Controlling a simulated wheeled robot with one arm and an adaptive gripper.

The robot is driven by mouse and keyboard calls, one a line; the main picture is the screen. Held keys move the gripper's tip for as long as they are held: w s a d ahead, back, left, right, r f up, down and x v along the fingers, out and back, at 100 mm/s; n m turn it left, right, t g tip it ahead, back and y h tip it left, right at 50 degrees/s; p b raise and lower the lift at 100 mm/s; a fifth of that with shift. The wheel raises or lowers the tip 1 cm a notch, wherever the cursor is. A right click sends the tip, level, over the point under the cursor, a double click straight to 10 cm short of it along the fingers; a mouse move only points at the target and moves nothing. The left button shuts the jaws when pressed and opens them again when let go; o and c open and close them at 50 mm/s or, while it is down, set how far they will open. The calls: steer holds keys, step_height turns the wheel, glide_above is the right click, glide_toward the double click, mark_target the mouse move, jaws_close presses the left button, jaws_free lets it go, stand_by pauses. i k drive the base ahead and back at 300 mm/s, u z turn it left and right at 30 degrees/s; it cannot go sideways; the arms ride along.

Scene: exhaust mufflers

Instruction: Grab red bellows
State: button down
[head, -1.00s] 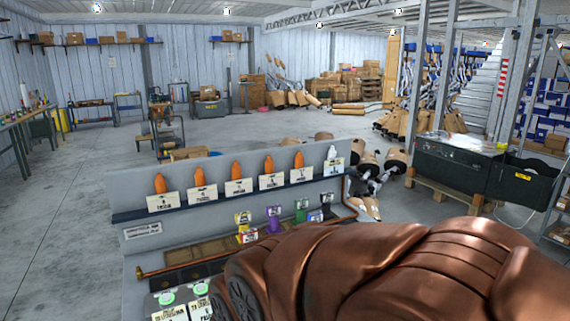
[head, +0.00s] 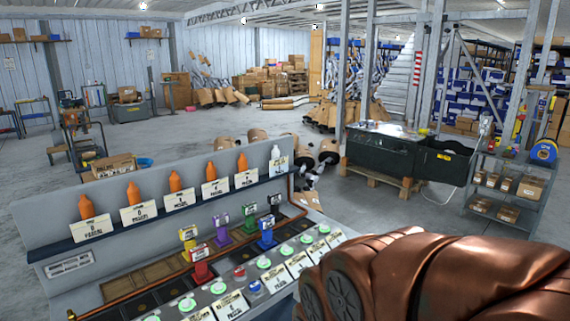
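I cannot make out anything that is clearly a red bellows. A small red piece with a pale label (head: 201,268) stands on the console (head: 40,215) at the lower left, in a group with yellow (head: 188,238), purple (head: 221,235), green (head: 249,218) and blue (head: 266,235) labelled pieces. It is too small to tell its exact shape. My gripper is not in view. A large copper-brown ridged form, seemingly part of my own arm, covers the lower right and hides what is behind it.
Several orange bottles (head: 175,187) and one white bottle (head: 276,157) stand on the console's shelf. A dark machine (head: 380,156) sits on a pallet behind. A grey shelf cart (head: 503,195) with boxes stands at right. The floor (head: 430,215) between them is clear.

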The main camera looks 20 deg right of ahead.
mark_target(197, 255)
steer(key=k, duration=1.3)
steer(key=u, duration=0.65)
steer(key=i, duration=1.1)
steer(key=u, duration=0.6)
